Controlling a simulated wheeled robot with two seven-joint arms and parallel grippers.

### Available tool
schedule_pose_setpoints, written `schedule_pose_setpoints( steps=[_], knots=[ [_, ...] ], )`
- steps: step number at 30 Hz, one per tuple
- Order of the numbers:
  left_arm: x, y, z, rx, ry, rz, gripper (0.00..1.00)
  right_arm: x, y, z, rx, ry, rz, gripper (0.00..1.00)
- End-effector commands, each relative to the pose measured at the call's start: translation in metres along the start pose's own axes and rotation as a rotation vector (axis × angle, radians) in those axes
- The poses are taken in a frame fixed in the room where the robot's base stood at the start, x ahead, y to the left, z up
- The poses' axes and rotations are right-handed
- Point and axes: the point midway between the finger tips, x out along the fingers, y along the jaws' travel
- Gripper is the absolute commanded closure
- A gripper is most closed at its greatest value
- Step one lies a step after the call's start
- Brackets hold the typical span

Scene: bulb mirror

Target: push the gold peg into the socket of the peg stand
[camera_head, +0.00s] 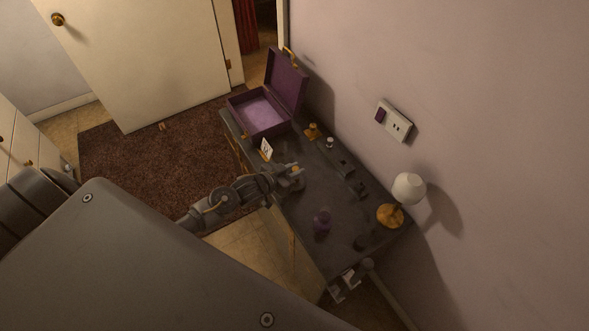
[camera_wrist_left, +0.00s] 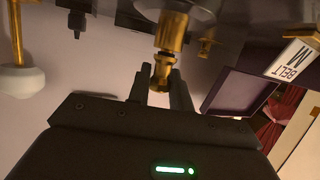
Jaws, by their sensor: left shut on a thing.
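The gold peg (camera_wrist_left: 165,60) is between the fingers of my left gripper (camera_wrist_left: 160,88), which is shut on its narrow end in the left wrist view. The peg's wider part overlaps a pale round piece (camera_wrist_left: 150,5) at the top edge, which may be the peg stand; I cannot tell whether the peg is inside the socket or how deep. In the head view my left gripper (camera_head: 291,174) is over the near edge of the dark table, with a small gold spot beside it. My right gripper (camera_head: 345,286) is low beside the table's near right end, its fingers unclear.
Small dark pieces lie along the wall. A wall socket plate (camera_head: 397,124) is above.

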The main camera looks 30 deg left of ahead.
Motion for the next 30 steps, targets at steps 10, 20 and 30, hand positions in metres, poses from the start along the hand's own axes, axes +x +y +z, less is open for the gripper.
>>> schedule_pose_setpoints(
  steps=[10, 20, 30],
  knots=[
    [0.002, 0.0, 0.005, 0.0, 0.0, 0.0, 0.63, 0.003, 0.0, 0.001, 0.0, 0.0, 0.0, 0.54],
    [0.001, 0.0, 0.005, 0.0, -0.001, 0.0, 0.54, 0.003, 0.0, 0.001, 0.0, 0.0, 0.0, 0.54],
    [-0.045, 0.0, 0.007, 0.002, -0.002, 0.0, 0.54, 0.008, 0.0, 0.001, 0.0, 0.0, 0.0, 0.54]
  ],
)
